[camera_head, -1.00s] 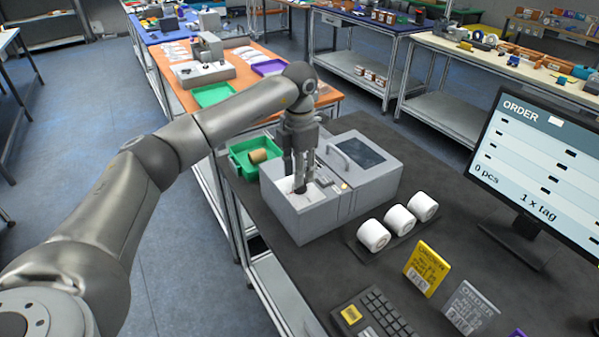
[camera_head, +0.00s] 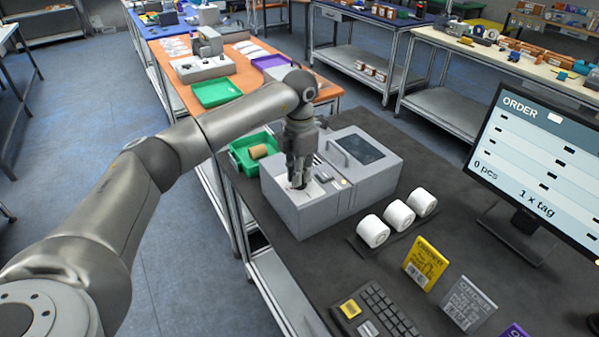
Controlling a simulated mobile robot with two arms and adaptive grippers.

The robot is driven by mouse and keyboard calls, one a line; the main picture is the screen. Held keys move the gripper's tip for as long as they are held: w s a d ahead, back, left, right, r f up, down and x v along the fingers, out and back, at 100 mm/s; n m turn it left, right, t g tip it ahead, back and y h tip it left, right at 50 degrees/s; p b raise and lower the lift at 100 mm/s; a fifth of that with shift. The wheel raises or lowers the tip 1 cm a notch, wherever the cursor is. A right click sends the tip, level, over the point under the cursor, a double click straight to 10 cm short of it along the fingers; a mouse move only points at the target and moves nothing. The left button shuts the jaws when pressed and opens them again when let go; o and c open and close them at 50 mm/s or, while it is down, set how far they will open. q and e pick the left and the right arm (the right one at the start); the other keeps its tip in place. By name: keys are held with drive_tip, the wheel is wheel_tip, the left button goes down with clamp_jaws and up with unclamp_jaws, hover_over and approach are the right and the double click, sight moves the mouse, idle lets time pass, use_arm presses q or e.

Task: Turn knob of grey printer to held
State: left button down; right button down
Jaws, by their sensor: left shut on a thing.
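The grey printer (camera_head: 360,190) stands on the dark table, with a dark screen panel and a handle on its top. My left gripper (camera_head: 298,186) points down into the open recess at the printer's left part. It is shut on the knob, which is mostly hidden by the fingers. A small part of the recess's light floor shows around the fingertips. The knob's angle cannot be made out. My right gripper is not in view.
A green tray (camera_head: 238,163) with a brown roll (camera_head: 258,152) sits behind the printer's left side. White label rolls (camera_head: 373,231), a yellow card (camera_head: 425,264), a keyboard (camera_head: 372,312) and a monitor (camera_head: 540,165) stand in front and right.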

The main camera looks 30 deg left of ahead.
use_arm(q)
drive_tip(key=n+b, duration=0.1)
drive_tip(key=n, duration=0.3)
drive_tip(key=shift+n, duration=0.3)
drive_tip(key=n, duration=0.6)
drive_tip(key=shift+r+b, duration=0.1)
drive_tip(key=shift+b, duration=0.2)
drive_tip(key=n, duration=0.4)
drive_tip(key=shift+w+n, duration=0.1)
drive_tip(key=shift+n, duration=1.5)
drive_tip(key=c, duration=1.5)
unclamp_jaws()
